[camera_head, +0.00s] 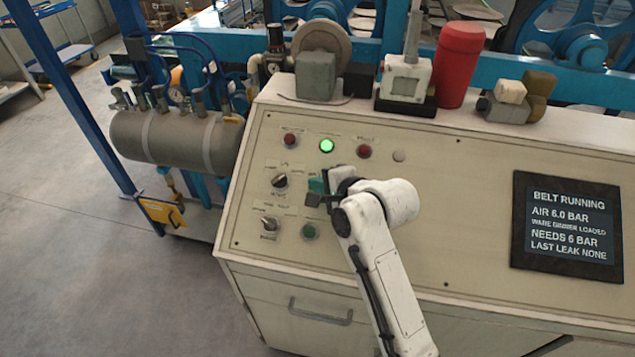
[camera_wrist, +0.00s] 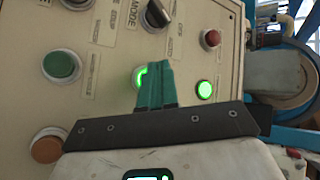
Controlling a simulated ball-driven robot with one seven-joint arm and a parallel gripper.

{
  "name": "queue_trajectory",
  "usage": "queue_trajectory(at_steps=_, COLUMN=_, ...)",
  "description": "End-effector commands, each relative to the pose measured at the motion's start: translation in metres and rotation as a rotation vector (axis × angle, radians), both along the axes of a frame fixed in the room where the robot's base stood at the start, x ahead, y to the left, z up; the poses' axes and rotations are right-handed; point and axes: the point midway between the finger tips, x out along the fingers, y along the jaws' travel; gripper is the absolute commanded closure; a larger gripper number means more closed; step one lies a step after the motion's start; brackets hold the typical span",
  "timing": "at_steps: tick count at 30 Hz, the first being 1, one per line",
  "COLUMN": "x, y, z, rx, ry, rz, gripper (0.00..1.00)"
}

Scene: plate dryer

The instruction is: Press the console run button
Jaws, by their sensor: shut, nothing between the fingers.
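My gripper (camera_head: 316,186) is over the left part of the cream console panel (camera_head: 470,150), its teal fingers shut together and empty. In the wrist view the fingers (camera_wrist: 155,66) partly cover a green-lit round button (camera_wrist: 139,77). I cannot tell whether the fingertips touch it. I cannot read a run label on it. In the head view this button is hidden behind my gripper. A green lamp (camera_head: 326,146) is lit above my gripper and also shows in the wrist view (camera_wrist: 204,89). The console display (camera_head: 567,227) reads "BELT RUNNING" and "AIR 6.0 BAR".
An unlit green button (camera_head: 309,231) sits below my gripper. Two dark knobs, (camera_head: 280,181) and (camera_head: 269,224), stand to its left. Red lamps (camera_head: 290,140) and (camera_head: 364,151) flank the lit lamp. A red cylinder (camera_head: 460,65) and a small white device (camera_head: 405,78) stand on the console's back ledge.

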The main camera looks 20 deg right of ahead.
Motion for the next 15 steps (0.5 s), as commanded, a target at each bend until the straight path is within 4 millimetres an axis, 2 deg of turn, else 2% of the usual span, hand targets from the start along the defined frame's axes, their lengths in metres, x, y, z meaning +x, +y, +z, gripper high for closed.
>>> queue_trajectory(at_steps=9, x=0.0, y=0.0, z=0.001, rx=0.0, ry=0.0, rz=0.0, gripper=1.0)
queue_trajectory(at_steps=15, x=-0.005, y=0.003, z=0.013, rx=0.0, ry=0.001, rz=0.0, gripper=1.0)
